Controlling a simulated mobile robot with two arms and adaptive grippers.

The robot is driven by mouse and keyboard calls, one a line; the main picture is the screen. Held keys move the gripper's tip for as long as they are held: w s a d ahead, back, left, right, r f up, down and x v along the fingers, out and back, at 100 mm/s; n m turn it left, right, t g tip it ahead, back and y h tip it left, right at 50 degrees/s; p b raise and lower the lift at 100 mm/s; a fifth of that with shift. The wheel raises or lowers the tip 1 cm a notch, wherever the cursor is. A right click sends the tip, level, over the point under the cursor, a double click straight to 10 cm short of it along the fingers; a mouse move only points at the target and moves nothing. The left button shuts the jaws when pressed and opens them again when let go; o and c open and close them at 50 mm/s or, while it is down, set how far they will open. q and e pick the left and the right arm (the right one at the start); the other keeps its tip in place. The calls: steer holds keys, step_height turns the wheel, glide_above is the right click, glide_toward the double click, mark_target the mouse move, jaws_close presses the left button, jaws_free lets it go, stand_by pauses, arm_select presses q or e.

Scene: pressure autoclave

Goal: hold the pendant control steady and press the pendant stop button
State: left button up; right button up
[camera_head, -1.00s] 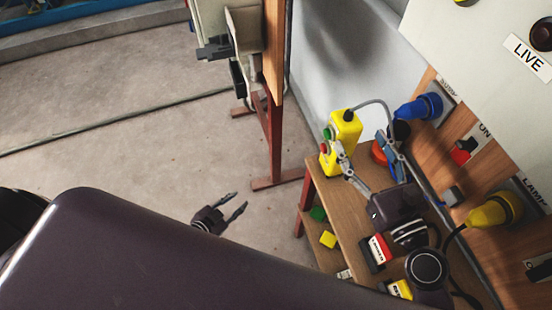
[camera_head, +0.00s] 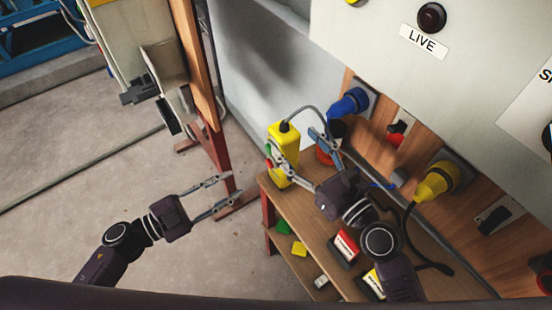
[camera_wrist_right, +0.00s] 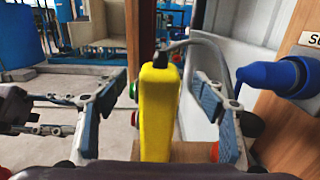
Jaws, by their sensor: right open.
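The yellow pendant control (camera_head: 284,150) stands upright at the left end of the wooden shelf, its cable leaving the top. In the right wrist view the pendant (camera_wrist_right: 158,115) stands between the fingers of my right gripper (camera_wrist_right: 155,112), with gaps on both sides. That gripper (camera_head: 296,146) is open around the pendant. My left gripper (camera_head: 235,187) is open and empty, left of the pendant and apart from it, fingers pointing toward it.
A blue plug (camera_head: 349,104) and a yellow plug (camera_head: 437,180) sit in the wooden panel behind the shelf. Small labelled boxes (camera_head: 343,246) lie on the shelf near my right arm. A red-brown post (camera_head: 216,160) stands behind my left gripper.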

mark_target(276, 122)
arm_select(q)
steer(key=shift+w, duration=0.1)
arm_select(e)
steer(key=shift+x, duration=2.8)
arm_select(q)
steer(key=shift+a, duration=0.1)
arm_select(e)
steer(key=shift+c, duration=0.5)
steer(key=c, duration=1.5)
arm_select(q)
jaws_close()
